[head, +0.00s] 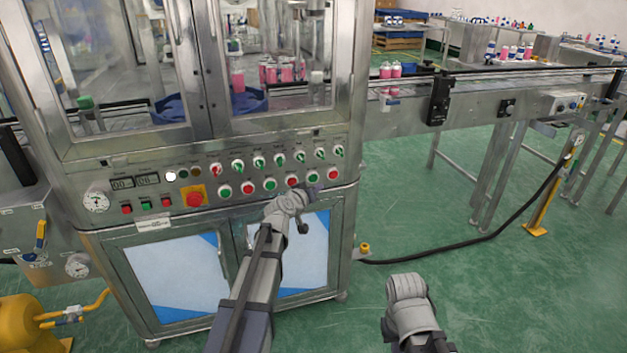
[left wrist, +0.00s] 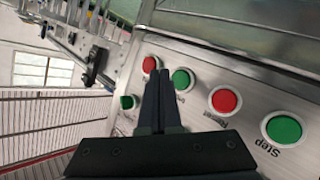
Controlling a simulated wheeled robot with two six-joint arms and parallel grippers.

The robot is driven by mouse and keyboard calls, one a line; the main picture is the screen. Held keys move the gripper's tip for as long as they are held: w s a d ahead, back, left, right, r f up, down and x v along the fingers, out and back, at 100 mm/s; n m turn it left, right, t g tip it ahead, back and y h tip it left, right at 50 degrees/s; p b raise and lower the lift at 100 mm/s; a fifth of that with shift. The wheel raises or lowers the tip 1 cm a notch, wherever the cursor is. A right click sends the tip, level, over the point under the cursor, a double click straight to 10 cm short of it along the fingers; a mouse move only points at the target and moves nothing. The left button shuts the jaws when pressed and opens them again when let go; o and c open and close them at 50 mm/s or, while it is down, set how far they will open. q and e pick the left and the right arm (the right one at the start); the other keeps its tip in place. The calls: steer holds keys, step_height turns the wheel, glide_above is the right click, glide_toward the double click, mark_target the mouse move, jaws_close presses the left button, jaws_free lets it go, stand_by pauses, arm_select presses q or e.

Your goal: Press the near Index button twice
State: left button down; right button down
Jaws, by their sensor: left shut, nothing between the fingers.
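The lower button row on the machine's front panel has round red and green buttons. My left gripper (head: 314,191) is at the right part of this row, by a green button (head: 313,177). In the left wrist view the shut, empty fingers (left wrist: 165,75) point at the panel between a red button (left wrist: 149,64) and this green button (left wrist: 183,80). The label beside the green button is partly hidden, so I cannot read it fully as Index. I cannot tell whether the fingertips touch a button. The neighbours are a red button labelled Reset (left wrist: 225,101) and a green one labelled Step (left wrist: 284,130).
A row of selector switches (head: 259,161) sits above the buttons, with a larger red button on a yellow plate (head: 194,197) to the left. A conveyor (head: 480,100) runs off right. A black cable (head: 470,243) lies on the green floor, which is mostly open at right.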

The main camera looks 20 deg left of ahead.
mark_target(313, 182)
arm_select(q)
steer(key=shift+w+a, duration=0.55)
steer(key=shift+w, duration=0.35)
stand_by(1.5)
steer(key=shift+w+a, duration=0.25)
steer(key=shift+w, duration=0.1)
steer(key=shift+w+a, duration=0.25)
steer(key=shift+w, duration=0.1)
stand_by(0.6)
steer(key=shift+s+d, duration=0.1)
steer(key=shift+s, duration=0.05)
stand_by(0.3)
steer(key=shift+s+d, duration=0.35)
steer(key=shift+s, duration=0.3)
steer(key=s+d, duration=0.1)
steer(key=s, duration=0.1)
steer(key=s+d, duration=0.2)
stand_by(0.4)
